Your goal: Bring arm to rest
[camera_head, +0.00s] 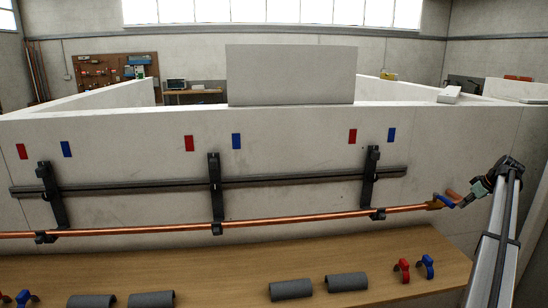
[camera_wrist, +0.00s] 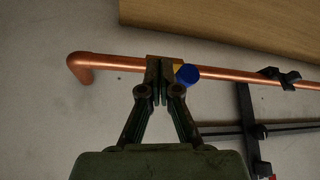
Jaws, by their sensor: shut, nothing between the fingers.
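My gripper (camera_head: 464,202) is at the right end of the copper pipe (camera_head: 310,218) in the head view, with my arm reaching in from the right. In the wrist view my gripper (camera_wrist: 161,72) has its fingertips together and empty, in front of the copper pipe (camera_wrist: 215,73).
A wooden bench (camera_head: 220,268) below the pipe carries grey foam sleeves (camera_head: 347,282), a red clip (camera_head: 402,270) and a blue clip (camera_head: 426,266). A dark rail (camera_head: 290,180) with brackets crosses the wall (camera_head: 300,140). A pale block (camera_head: 290,75) stands behind the wall top.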

